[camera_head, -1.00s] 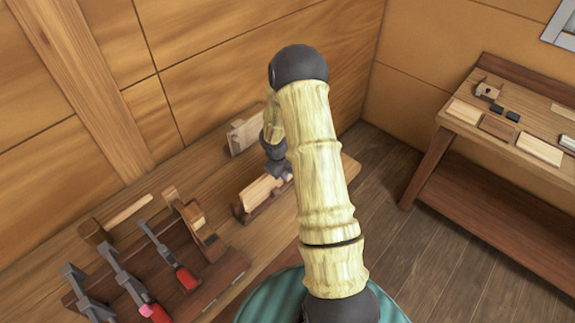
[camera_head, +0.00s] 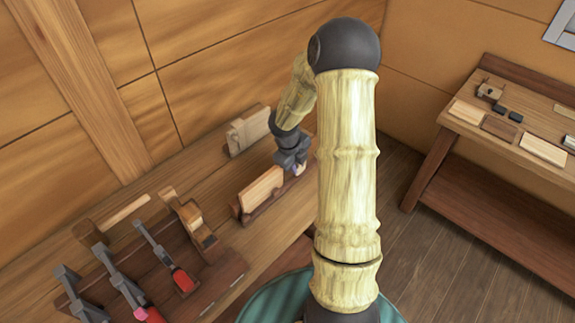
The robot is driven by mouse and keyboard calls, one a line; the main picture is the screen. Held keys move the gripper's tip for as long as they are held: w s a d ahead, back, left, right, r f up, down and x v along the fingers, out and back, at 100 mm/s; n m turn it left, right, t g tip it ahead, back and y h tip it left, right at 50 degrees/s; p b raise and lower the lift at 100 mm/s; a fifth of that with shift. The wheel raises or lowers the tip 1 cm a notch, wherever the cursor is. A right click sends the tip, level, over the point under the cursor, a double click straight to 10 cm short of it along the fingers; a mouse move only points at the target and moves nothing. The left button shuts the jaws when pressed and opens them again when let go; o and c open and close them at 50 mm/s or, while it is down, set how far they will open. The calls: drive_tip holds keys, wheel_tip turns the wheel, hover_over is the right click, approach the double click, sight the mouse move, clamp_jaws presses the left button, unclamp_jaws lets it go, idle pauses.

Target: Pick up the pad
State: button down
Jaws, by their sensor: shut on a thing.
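My gripper (camera_head: 292,164) is at the far end of the workbench (camera_head: 235,235), just past a dark wooden holder. It is shut on a small pale thing (camera_head: 299,170), which I take to be the pad. Only a bit of the pad shows at the fingertips; the fingers and the arm hide the rest. I cannot tell whether it is clear of the holder or bench beneath it.
The dark holder (camera_head: 240,211) carries light wooden boards (camera_head: 262,188). A pale wooden block (camera_head: 248,131) stands behind it near the wall. Several clamps and a wooden plane (camera_head: 188,222) sit at left. A second table (camera_head: 480,128) with small blocks stands right.

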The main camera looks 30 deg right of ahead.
drive_tip(key=s+d+b, duration=0.1)
drive_tip(key=s+d, duration=0.1)
drive_tip(key=s, duration=0.5)
drive_tip(key=s+d+b, duration=0.1)
drive_tip(key=s+d, duration=0.2)
drive_tip(key=s, duration=0.5)
drive_tip(key=shift+d+b, duration=0.15)
drive_tip(key=shift+b, duration=0.2)
drive_tip(key=shift+w, duration=0.2)
